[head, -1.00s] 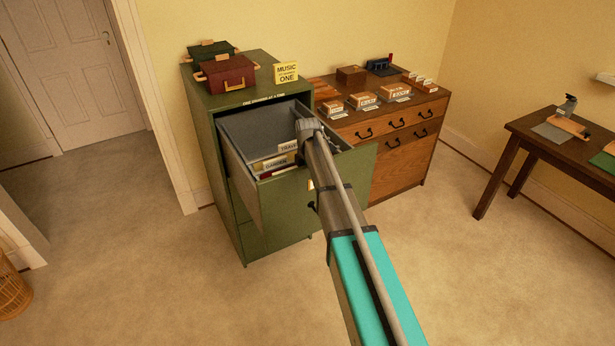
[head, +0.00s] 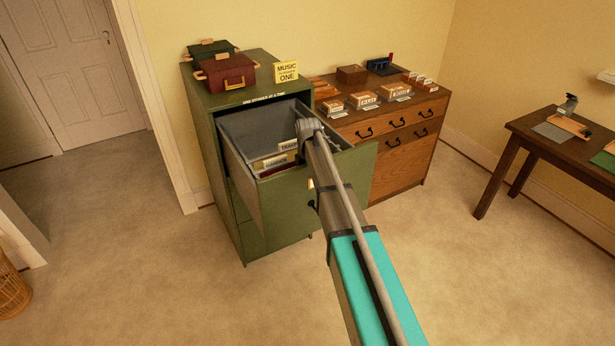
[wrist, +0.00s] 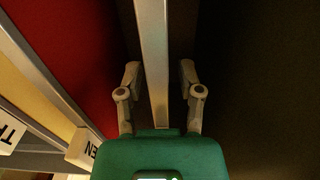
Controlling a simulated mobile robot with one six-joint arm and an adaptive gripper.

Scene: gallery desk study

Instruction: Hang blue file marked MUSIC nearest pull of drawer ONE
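The top drawer (head: 279,206) of the green cabinet stands open, with a black pull (head: 312,205) on its front, partly behind my arm. Inside, files with tabs reading TRAVEL (head: 288,145) and GARDEN (head: 274,163) hang toward the front; a red file (wrist: 75,45) and a yellow file (wrist: 28,85) show in the wrist view. My gripper (wrist: 159,72) is in dim light, its fingers apart on either side of a pale metal bar (wrist: 153,60). I see a gap at the right finger; whether the left touches is unclear. I cannot identify a blue MUSIC file.
A yellow MUSIC ONE sign (head: 287,72), a red box (head: 226,75) and a green box (head: 210,49) stand on the cabinet. A wooden chest (head: 395,150) with small boxes is to its right. A dark table (head: 550,140) stands at far right. The carpet in front is clear.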

